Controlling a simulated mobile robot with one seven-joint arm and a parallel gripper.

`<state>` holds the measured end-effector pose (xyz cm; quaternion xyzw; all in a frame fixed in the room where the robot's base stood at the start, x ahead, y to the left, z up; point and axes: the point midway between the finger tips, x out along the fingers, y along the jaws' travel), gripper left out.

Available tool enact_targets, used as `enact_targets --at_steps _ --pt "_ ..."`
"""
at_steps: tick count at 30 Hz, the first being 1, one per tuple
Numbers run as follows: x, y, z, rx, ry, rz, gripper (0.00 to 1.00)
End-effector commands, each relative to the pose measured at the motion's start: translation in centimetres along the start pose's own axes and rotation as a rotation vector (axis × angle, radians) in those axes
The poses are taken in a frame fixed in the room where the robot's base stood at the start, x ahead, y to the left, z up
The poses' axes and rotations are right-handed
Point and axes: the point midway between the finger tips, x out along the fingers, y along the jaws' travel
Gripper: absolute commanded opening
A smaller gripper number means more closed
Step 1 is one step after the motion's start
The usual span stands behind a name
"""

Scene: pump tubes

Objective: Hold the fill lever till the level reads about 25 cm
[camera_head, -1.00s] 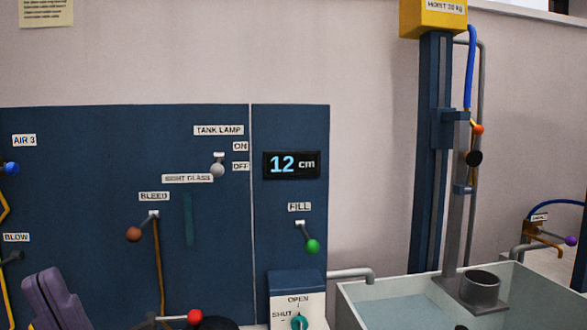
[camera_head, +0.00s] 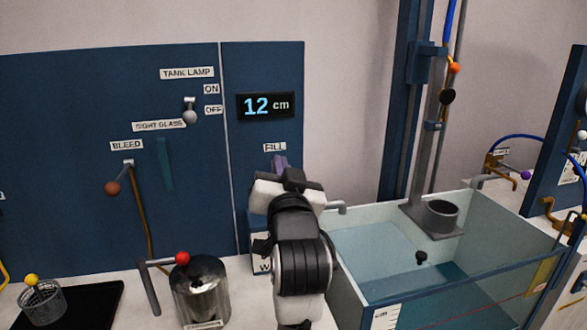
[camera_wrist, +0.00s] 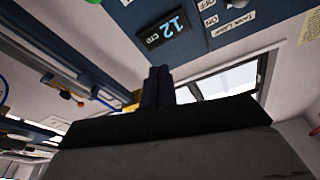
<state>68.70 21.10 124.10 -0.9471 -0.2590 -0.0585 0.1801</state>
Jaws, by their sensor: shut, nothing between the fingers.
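The level display (camera_head: 266,105) on the blue panel reads 12 cm; it also shows tilted in the wrist view (camera_wrist: 165,30). The FILL label (camera_head: 275,147) is below it. My gripper (camera_head: 280,162) is raised in front of the panel just under that label, its purple fingers shut and empty. The fill lever is hidden behind my gripper in the head view. A sliver of a green knob (camera_wrist: 93,2), apparently the lever's, shows at the top edge of the wrist view, apart from my fingers (camera_wrist: 158,85). The tank (camera_head: 390,290) at right holds water.
The bleed lever (camera_head: 112,188) with a brown knob and the tank lamp switch (camera_head: 189,116) are left on the panel. A metal canister (camera_head: 200,290) stands left of my arm. A wire basket (camera_head: 42,302) sits on a black mat. The hoist column (camera_head: 405,110) rises behind the tank.

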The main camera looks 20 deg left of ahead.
Motion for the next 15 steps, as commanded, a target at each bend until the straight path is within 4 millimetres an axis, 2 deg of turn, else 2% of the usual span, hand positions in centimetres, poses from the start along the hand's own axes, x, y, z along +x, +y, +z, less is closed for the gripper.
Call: enact_targets --at_steps 3,6,10,15 --pt "0.1 3.1 0.3 0.059 -0.109 0.081 0.0" --pt "-0.1 4.8 0.9 0.097 -0.173 0.125 0.0" --pt "-0.4 5.9 1.4 0.121 -0.216 0.153 0.0" --pt "-0.5 6.2 1.6 0.127 -0.224 0.159 0.0"
